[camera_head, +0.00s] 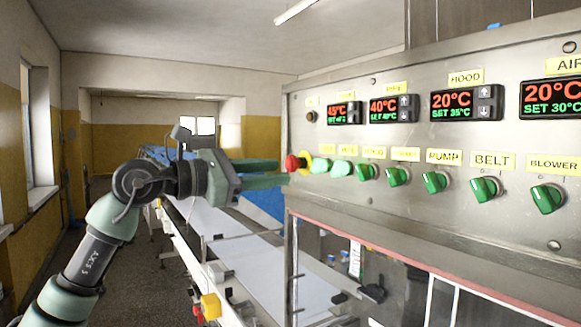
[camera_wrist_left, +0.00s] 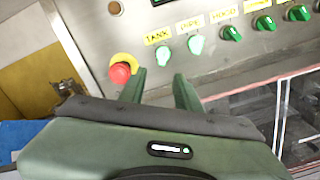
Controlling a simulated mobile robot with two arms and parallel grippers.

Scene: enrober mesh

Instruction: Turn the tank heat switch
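The tank heat switch (camera_head: 320,165) is a pale, lit-looking green knob on the steel control panel, just right of the red stop button. In the left wrist view the tank switch (camera_wrist_left: 164,56) sits under the yellow TANK label (camera_wrist_left: 157,36). My left gripper (camera_head: 286,172) points right at the panel, its tips beside the red stop button in this view. In the left wrist view the left gripper (camera_wrist_left: 160,74) is open and empty. The tank switch shows just beyond the gap between its fingers, with no visible contact. My right gripper is not in view.
The red stop button (camera_wrist_left: 120,72) on a yellow ring is close to the left finger. The pale pipe switch (camera_wrist_left: 196,45) is close on the right. More green knobs, such as the pump switch (camera_head: 434,182), continue right. A white conveyor (camera_head: 250,255) runs below.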

